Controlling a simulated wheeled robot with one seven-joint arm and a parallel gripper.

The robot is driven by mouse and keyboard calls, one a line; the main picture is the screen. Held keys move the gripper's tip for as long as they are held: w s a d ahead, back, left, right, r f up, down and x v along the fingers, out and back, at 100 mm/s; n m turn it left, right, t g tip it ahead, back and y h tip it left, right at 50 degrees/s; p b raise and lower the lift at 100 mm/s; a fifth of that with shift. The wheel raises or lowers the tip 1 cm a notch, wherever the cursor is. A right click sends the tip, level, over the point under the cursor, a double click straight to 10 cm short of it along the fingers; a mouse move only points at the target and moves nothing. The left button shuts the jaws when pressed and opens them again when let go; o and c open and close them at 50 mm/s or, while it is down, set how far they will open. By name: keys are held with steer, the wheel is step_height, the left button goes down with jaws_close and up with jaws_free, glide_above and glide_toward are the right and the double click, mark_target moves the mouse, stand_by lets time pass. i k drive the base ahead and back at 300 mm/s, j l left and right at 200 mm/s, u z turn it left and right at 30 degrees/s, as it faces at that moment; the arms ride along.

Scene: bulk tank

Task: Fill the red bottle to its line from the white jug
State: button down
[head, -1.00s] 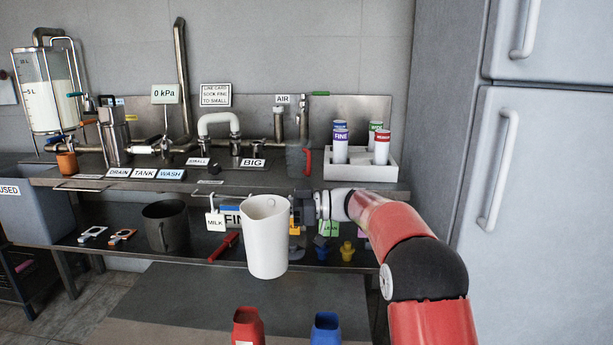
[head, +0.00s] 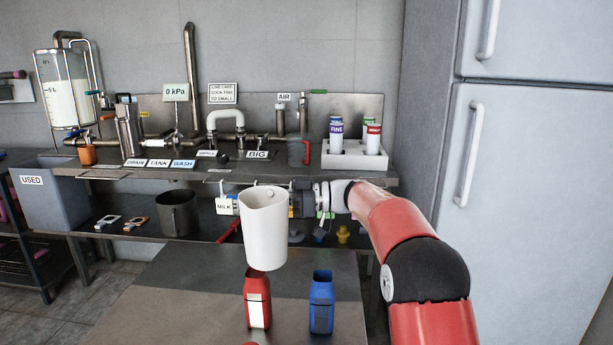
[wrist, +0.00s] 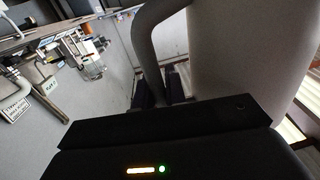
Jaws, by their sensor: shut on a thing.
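The white jug (head: 264,235) hangs upright in the air in the head view, spout toward the left. My gripper (head: 296,203) is at its right side, shut on its handle. In the wrist view the handle (wrist: 152,45) and the jug's pale wall (wrist: 235,60) fill the upper part. The red bottle (head: 257,300) stands open on the near table, below the jug; the jug's bottom slightly overlaps its top in the picture. A pale label shows on its front. I cannot see its line or the liquid level inside it or the jug.
A blue bottle (head: 321,303) stands to the right of the red one on the near table (head: 185,300). A fridge (head: 520,130) stands at the right.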

mark_target(257, 289)
steer(key=k, duration=1.1)
